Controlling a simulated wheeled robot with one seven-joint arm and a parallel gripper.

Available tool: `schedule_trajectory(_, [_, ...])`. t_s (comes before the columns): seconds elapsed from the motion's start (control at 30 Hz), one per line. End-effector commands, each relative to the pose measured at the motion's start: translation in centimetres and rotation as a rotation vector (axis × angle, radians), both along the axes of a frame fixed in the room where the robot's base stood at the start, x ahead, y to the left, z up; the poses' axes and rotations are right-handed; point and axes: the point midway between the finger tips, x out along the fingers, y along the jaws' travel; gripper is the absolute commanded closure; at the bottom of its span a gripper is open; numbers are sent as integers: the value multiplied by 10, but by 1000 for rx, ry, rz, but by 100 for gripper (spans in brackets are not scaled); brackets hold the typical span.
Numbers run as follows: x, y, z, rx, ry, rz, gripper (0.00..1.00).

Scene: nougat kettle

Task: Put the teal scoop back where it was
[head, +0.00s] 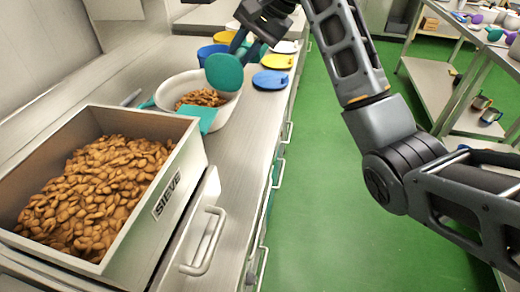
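My gripper (250,38) is at the top centre, pointing down over the counter. A teal scoop (224,73) with a rounded face hangs just below it, in front of the rim of a white bowl (168,92). The bowl holds brown nuts (200,97). A second teal piece (203,117), flat and angular, lies at the bowl's near rim; I cannot tell whether it is a tool or part of something else.
A steel bin marked SIEVE (192,150), full of nuts, fills the near left. Blue (205,54) and yellow (224,37) tubs stand behind the bowl. Blue (270,80), yellow (277,61) and white (286,46) lids lie along the counter's right edge. Green floor (320,200) is clear.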

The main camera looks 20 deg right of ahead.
Motion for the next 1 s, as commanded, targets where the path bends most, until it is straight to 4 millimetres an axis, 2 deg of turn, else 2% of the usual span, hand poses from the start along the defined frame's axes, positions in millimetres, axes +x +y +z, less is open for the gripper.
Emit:
schedule_trajectory(0.03, [9, -20, -21, 3, 4, 0, 100])
schedule_trajectory(0.1, [18, -44, -36, 2, 3, 12, 100])
schedule_trajectory(0.2, [26, -68, -53, 1, 2, 27, 100])
schedule_trajectory(0.37, [30, -87, -66, -1, -1, 40, 100])
schedule_trajectory(0.47, [23, -84, -73, -2, -2, 43, 100])
schedule_trajectory(0.8, [-30, -39, -113, -1, 0, 43, 100])
schedule_trajectory(1.0, [-53, -20, -131, -1, -2, 42, 100])
